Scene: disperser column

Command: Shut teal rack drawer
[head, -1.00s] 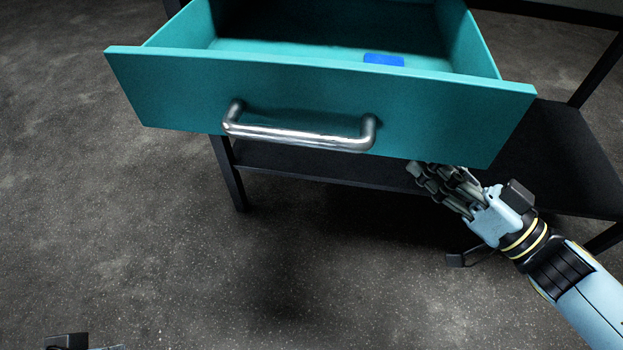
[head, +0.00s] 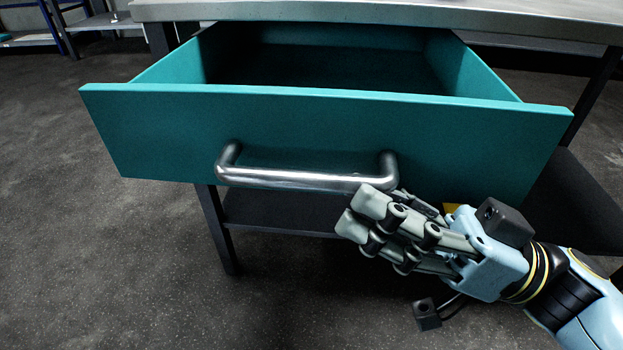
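The teal drawer (head: 300,120) is pulled well out from under a grey worktop, its inside showing above the front panel. Its metal bar handle (head: 300,180) runs across the middle of the front. My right gripper (head: 363,213) is in front of the panel, just below and overlapping the handle's right end in the picture. Its fingers point left and lie close together, with nothing seen between them. I cannot tell whether it touches the handle or panel. My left gripper is out of view.
The grey worktop (head: 400,12) spans the top above the drawer. A dark lower shelf (head: 275,212) and a dark leg (head: 217,230) are below it. Another bench (head: 100,22) stands far back left. The floor at left and front is clear.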

